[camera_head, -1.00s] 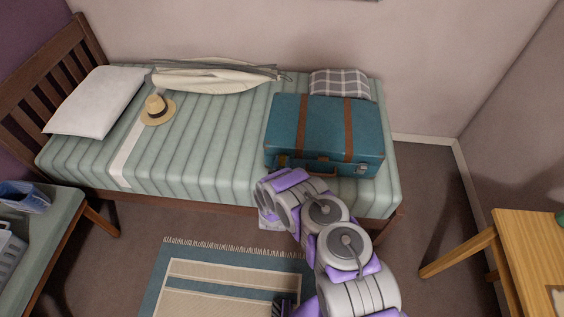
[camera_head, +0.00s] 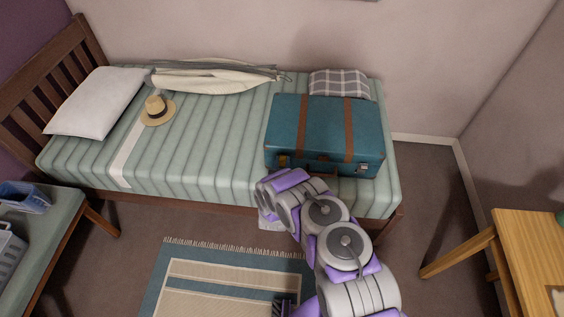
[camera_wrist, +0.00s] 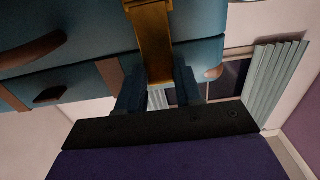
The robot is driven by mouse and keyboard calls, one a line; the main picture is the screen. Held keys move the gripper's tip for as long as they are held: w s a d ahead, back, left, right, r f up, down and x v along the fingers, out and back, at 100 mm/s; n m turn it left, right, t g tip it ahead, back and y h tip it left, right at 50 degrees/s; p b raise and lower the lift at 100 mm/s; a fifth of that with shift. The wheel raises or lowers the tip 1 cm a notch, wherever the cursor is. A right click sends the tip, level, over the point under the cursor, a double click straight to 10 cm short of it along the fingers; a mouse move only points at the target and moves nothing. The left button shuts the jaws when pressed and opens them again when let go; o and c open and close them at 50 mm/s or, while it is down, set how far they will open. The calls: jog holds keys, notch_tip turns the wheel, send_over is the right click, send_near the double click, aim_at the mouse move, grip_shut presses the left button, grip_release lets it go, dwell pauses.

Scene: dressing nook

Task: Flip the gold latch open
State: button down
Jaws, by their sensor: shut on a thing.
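A teal suitcase (camera_head: 330,130) with brown straps lies shut on the bed, its front face toward me. The gold latch (camera_head: 283,160) is a small patch at the left of that front face. In the wrist view the gold latch (camera_wrist: 152,35) is large at the top middle, against the teal side. My gripper (camera_wrist: 158,72) has its two dark fingers on either side of the latch's lower end and is shut on it. The exact contact is in shadow. In the head view my arm hides the gripper's fingers.
The suitcase handle (camera_wrist: 30,52) is at the left in the wrist view. A plaid cushion (camera_head: 340,83) lies behind the suitcase. A straw hat (camera_head: 157,108) and a white pillow (camera_head: 97,102) lie farther left on the bed. A wooden table (camera_head: 530,240) stands at right.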

jog(key=shift+w+r, duration=0.1)
dwell(0.4)
jog(key=c, duration=0.8)
grip_release()
jog(key=shift+c, duration=0.2)
jog(key=s+p, duration=0.6)
jog(key=s, duration=1.1)
jog(key=shift+s+a, duration=0.25)
jog(key=shift+a, duration=0.05)
